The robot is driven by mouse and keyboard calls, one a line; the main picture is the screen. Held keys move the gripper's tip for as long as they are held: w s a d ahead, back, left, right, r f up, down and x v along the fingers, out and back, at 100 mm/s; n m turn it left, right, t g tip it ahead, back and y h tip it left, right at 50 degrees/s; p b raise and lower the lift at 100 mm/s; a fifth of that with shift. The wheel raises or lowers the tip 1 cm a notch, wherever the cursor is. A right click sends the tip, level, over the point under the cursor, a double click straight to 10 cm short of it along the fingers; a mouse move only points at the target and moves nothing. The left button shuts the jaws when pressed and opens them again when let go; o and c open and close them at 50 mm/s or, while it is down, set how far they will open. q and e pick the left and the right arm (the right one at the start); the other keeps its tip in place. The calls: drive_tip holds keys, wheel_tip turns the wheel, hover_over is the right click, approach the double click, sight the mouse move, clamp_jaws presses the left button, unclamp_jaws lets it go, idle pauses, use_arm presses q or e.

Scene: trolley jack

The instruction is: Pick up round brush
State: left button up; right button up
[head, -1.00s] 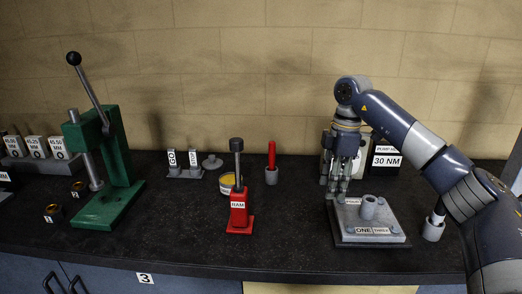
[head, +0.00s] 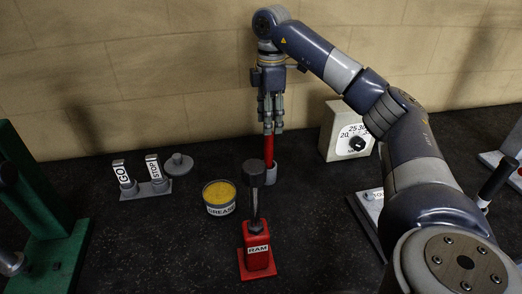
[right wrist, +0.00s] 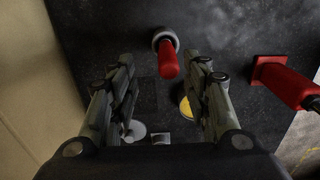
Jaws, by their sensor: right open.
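The round brush appears to be the tool with the red handle (head: 268,150); it stands upright in a small grey cup (head: 271,174) on the dark bench, its lower end hidden in the cup. My right gripper (head: 270,125) is over the handle, pointing down, its fingers around or just in front of the handle's top. In the right wrist view the fingers (right wrist: 163,68) are apart and empty, and the red handle (right wrist: 168,62) shows between and just beyond the tips. My left gripper is not in view.
The red ram (head: 257,258) with its grey-topped post stands in front of the cup. A grease tin (head: 219,208) is at its left, and the GO/STOP stand (head: 144,190) farther left. A dial box (head: 333,130) stands to the right. A green press (head: 40,215) is at the left edge.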

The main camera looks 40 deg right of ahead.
sight(269, 147)
drive_tip(key=f, duration=0.3)
drive_tip(key=shift+s+f+p, duration=0.15)
drive_tip(key=shift+s+p, duration=0.15)
drive_tip(key=shift+s, duration=0.1)
drive_tip(key=shift+w+f, duration=0.1)
drive_tip(key=shift+f, duration=0.2)
drive_tip(key=f+p, duration=0.1)
drive_tip(key=f, duration=0.1)
drive_tip(key=f+p, duration=0.1)
drive_tip(key=f, duration=0.1)
drive_tip(key=shift+a+f, duration=0.1)
drive_tip(key=shift+a, duration=0.3)
drive_tip(key=shift+f, duration=0.3)
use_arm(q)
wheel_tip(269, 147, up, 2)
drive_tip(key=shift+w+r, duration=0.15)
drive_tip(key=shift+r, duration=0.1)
use_arm(e)
drive_tip(key=shift+f, duration=0.15)
drive_tip(key=shift+c, duration=0.9)
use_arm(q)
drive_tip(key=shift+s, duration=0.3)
use_arm(e)
clamp_jaws()
